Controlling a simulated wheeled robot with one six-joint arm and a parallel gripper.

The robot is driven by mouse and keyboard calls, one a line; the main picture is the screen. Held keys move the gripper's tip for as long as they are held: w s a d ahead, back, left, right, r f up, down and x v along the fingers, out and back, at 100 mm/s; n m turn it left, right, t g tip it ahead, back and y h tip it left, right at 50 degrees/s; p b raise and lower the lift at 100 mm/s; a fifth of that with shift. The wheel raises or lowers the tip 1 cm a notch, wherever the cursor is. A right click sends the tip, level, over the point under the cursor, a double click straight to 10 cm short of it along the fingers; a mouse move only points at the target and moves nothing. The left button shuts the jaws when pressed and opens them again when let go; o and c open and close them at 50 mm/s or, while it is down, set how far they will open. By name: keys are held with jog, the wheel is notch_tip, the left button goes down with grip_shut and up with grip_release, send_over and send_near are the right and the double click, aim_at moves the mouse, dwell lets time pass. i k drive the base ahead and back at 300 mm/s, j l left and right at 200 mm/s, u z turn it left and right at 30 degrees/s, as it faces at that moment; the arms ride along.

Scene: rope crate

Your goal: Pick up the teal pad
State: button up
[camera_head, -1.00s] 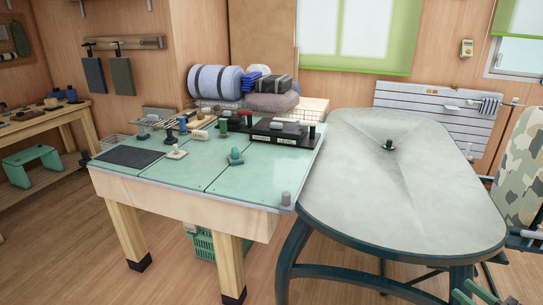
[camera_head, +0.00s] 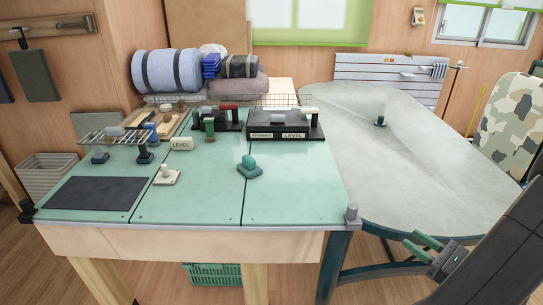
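The teal pad (camera_head: 249,170) is a small flat teal piece with a rounded raised grip on top. It lies on the green top of the workbench (camera_head: 190,235), right of the middle and clear of its neighbours. My gripper (camera_head: 410,238) is at the lower right, beyond the bench's right front corner and well away from the pad. Its two green fingers are apart with nothing seen between them.
A white pad (camera_head: 167,178) with a knob and a dark mat (camera_head: 95,193) lie left of the teal pad. Black level blocks (camera_head: 285,126) stand behind it. A grey post (camera_head: 352,212) marks the front right corner. A grey oval table (camera_head: 420,160) adjoins on the right.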

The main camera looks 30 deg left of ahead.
aim_at(249, 167)
jog(key=j, duration=1.15)
jog(key=k+j, duration=0.15)
jog(key=j, duration=1)
jog(key=i, duration=0.25)
